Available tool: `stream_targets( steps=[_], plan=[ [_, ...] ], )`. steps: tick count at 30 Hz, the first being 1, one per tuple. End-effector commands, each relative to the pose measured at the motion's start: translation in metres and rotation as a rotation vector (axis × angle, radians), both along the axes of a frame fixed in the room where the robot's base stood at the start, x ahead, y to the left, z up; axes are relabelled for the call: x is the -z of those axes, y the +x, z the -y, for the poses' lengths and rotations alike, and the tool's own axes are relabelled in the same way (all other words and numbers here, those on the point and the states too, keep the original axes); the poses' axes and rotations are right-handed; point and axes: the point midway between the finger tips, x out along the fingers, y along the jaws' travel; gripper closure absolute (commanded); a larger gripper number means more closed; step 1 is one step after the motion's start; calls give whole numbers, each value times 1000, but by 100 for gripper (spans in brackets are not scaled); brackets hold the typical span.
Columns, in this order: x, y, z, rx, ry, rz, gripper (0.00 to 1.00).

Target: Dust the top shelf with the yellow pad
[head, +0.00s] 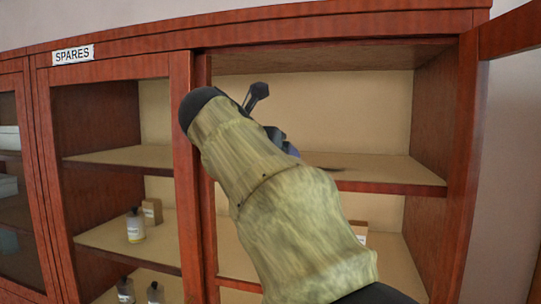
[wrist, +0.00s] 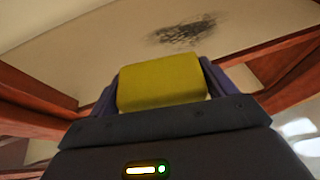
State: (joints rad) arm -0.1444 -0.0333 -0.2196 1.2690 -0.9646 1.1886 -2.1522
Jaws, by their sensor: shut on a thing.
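My gripper (wrist: 160,78) is shut on the yellow pad (wrist: 160,88), which sits between its two dark fingers in the wrist view. The top shelf (head: 390,170) is a beige board with a red-brown front edge, in the open right bay of the cabinet. A dark smudge (wrist: 184,34) lies on the shelf (wrist: 110,40), beyond the pad and slightly right in the wrist view. There my arm hides the pad and most of the gripper. I cannot tell whether the pad touches the shelf.
The right door (head: 508,32) stands open. A post (head: 203,150) divides the bays.

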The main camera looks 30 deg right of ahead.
Motion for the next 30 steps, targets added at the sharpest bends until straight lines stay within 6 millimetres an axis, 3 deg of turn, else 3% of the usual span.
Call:
stream_targets(
  steps=[7, 8, 11, 22, 26, 30],
  plan=[
    [0, 0, 0, 0, 0, 0, 43],
    [0, 0, 0, 0, 0, 0, 23],
    [0, 0, 0, 0, 0, 0, 42],
    [2, 3, -4, -8, 0, -2, 43],
    [12, 16, -22, -43, 0, -4, 43],
    [34, 40, -59, -109, -1, -7, 43]
  ],
)
